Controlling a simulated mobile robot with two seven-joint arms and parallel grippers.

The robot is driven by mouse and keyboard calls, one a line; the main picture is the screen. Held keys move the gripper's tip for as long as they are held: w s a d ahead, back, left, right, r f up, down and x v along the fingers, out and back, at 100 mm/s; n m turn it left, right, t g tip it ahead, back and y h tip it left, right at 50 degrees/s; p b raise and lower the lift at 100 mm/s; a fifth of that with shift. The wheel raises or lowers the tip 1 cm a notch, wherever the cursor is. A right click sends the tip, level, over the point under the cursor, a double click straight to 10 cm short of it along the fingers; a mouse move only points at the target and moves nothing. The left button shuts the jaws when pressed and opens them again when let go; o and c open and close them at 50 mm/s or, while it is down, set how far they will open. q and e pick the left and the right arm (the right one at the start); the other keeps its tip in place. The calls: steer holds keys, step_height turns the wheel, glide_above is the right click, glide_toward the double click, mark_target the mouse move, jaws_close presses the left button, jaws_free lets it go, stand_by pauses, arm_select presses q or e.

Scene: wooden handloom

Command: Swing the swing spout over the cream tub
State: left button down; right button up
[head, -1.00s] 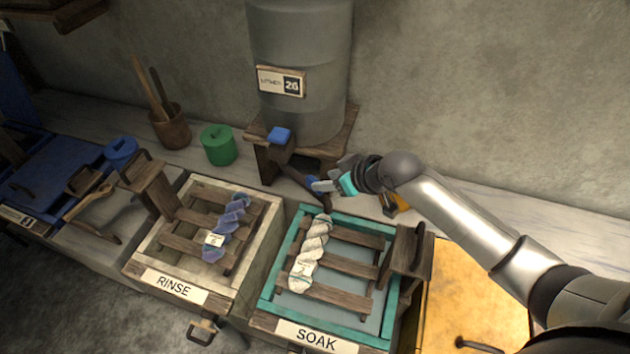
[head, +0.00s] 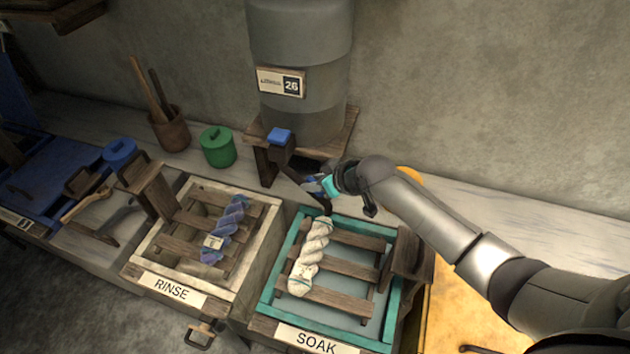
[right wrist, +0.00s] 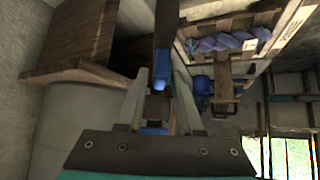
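The swing spout (head: 300,181) is a dark arm with a blue part, running from under the blue-topped tap (head: 279,136) of the grey tank toward the back edge of the teal SOAK tub. The cream tub (head: 190,277), labelled RINSE, stands to its left. My right gripper (head: 322,186) is at the spout's outer end. In the right wrist view, its two fingers (right wrist: 160,95) stand on either side of the spout (right wrist: 166,35); whether they press on it is unclear. The cream tub shows at the upper right there (right wrist: 290,32). My left gripper is out of view.
The teal tub (head: 267,290) holds a white skein on slats; the cream tub holds a blue-violet skein. A green canister (head: 217,147) and a wooden pot (head: 170,130) stand behind. A wooden bracket (head: 152,190) rises at the cream tub's left.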

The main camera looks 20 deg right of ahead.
jaws_close()
stand_by(1.1)
